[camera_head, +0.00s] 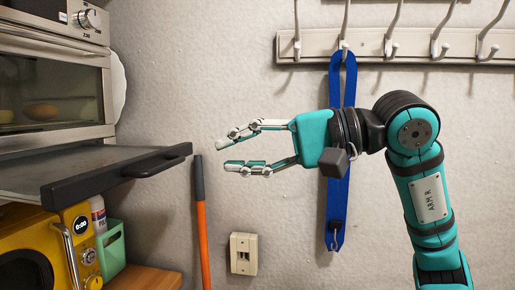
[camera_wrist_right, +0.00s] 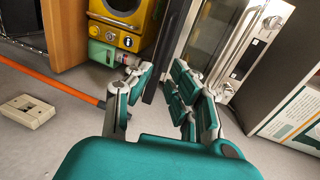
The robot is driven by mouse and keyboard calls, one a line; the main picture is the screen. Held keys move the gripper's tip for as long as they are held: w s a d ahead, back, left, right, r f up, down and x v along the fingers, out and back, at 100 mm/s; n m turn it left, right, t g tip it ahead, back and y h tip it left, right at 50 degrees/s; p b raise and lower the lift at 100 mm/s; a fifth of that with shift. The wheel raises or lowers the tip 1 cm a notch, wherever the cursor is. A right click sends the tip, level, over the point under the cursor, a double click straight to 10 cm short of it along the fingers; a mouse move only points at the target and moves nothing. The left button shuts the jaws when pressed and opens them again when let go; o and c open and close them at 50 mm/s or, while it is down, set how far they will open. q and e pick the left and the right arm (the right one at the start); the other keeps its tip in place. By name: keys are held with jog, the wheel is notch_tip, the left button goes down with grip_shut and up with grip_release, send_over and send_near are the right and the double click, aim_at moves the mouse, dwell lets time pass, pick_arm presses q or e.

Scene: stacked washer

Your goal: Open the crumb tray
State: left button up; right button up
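The crumb tray (camera_head: 70,163) is a flat grey sheet with a long dark handle bar (camera_head: 120,178) along its front. It sticks out from under the toaster oven (camera_head: 55,85) at the left of the head view. My right gripper (camera_head: 226,154) is open and empty, to the right of the handle's near end and apart from it, with its fingers pointing left. In the right wrist view, the dark handle bar (camera_wrist_right: 172,45) shows beyond the gap between the open fingers (camera_wrist_right: 158,80). My left gripper is in neither view.
Below the tray stand a yellow appliance (camera_head: 45,245) and a green container (camera_head: 111,250). An orange pole (camera_head: 203,235) with a dark grip leans at the wall. A blue strap (camera_head: 338,215) hangs from the hook rail (camera_head: 365,46) behind my right wrist. A wall socket (camera_head: 243,254) sits lower.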

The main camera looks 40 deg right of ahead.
jog(key=shift+v, duration=1.35)
